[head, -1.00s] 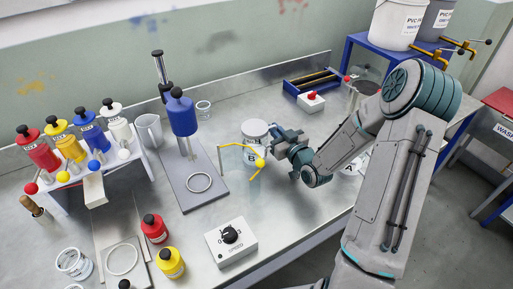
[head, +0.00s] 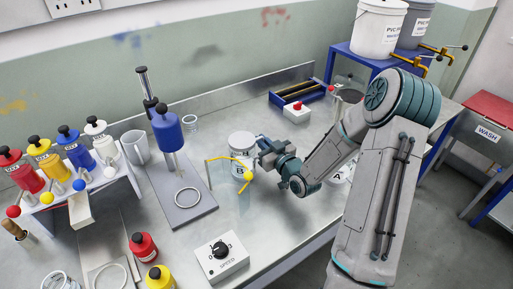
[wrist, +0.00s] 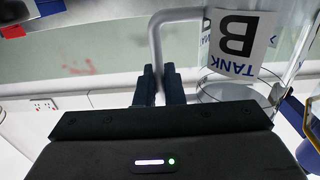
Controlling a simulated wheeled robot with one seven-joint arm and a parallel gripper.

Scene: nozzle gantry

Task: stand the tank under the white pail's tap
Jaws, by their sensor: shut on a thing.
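The clear tank marked B (head: 240,168) stands around the middle of the bench, partly behind a yellow-edged clear screen. In the wrist view, its upside-down "TANK B" label (wrist: 238,40) shows at the upper right. My gripper (head: 265,148) is at the tank's right side. In the wrist view, my gripper (wrist: 160,84) is shut on the tank's grey handle (wrist: 157,40). I cannot tell whether the tank's base touches the bench. The white pail (head: 378,28) is on the blue stand at the upper right, with brass taps (head: 405,64) at its front right.
A grey pail (head: 416,22) stands beside the white one on the blue stand (head: 343,48). The tank marked A (head: 338,175) is partly hidden behind my arm. A red-button box (head: 296,112) and a blue rack (head: 300,95) lie towards the back. A speed box (head: 222,257) is in front.

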